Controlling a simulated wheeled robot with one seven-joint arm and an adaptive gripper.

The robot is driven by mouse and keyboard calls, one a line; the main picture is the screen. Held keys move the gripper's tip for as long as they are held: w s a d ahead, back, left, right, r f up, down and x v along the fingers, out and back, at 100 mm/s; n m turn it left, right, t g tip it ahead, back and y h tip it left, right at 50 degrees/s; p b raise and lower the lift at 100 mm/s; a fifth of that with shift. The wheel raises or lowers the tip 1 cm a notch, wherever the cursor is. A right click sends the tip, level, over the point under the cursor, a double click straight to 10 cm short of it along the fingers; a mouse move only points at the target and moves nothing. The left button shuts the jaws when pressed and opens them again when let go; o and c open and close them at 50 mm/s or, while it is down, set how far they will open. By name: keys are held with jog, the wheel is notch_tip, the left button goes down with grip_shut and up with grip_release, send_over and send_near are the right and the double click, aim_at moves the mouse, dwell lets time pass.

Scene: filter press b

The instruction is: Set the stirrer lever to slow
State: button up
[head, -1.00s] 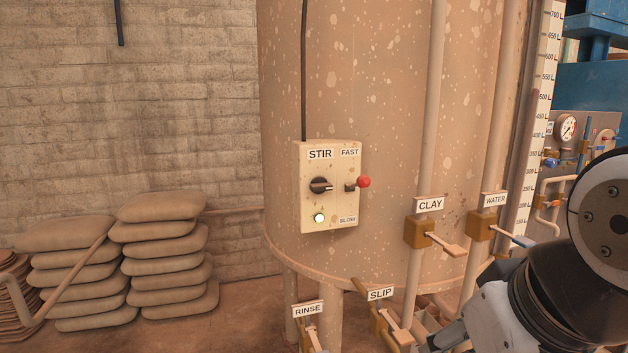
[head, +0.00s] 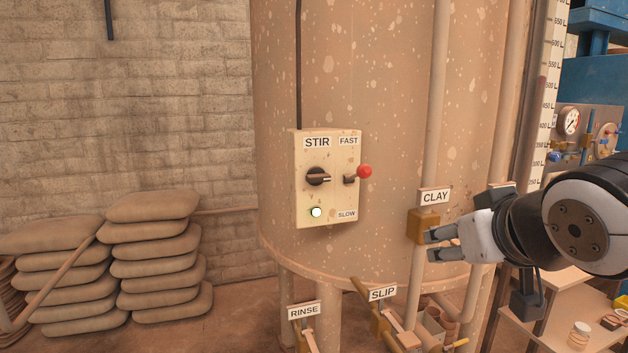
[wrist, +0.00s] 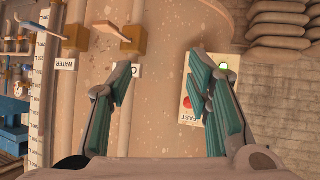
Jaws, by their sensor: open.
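The stirrer box (head: 327,190) is a cream panel on the big spotted tank. Its stirrer lever, with a red ball (head: 364,171), sticks out at the right side, between the FAST label above and the SLOW label (head: 346,214) below, nearer FAST. A black knob (head: 317,177) and a lit green lamp (head: 316,212) are to its left. My gripper (head: 431,246) is right of the box and lower than the ball, in front of the CLAY valve. Its fingers are apart and empty. In the wrist view the red ball (wrist: 188,104) shows beside one finger of the gripper (wrist: 163,85), upside down.
The CLAY label (head: 436,196) and its pipe are behind my gripper. SLIP (head: 383,293) and RINSE (head: 303,311) valves stick out below. Stacked sacks (head: 155,256) lie at the left. Space directly in front of the box is clear.

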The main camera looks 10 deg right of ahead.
jog(key=w+r+n+t+b, duration=0.1)
jog(key=w+t+b, duration=0.15)
jog(key=w, duration=0.45)
jog(key=n+t+y+b, duration=0.2)
jog(key=n+t+y, duration=0.2)
jog(key=y, duration=0.1)
send_near(368, 172)
jog(key=w, duration=0.3)
jog(key=w+a, duration=0.1)
jog(key=w, duration=0.3)
jog(key=w+a+b, duration=0.1)
jog(key=w, duration=0.3)
jog(key=shift+a+r, duration=0.1)
jog(key=shift+a, duration=0.05)
grip_shut()
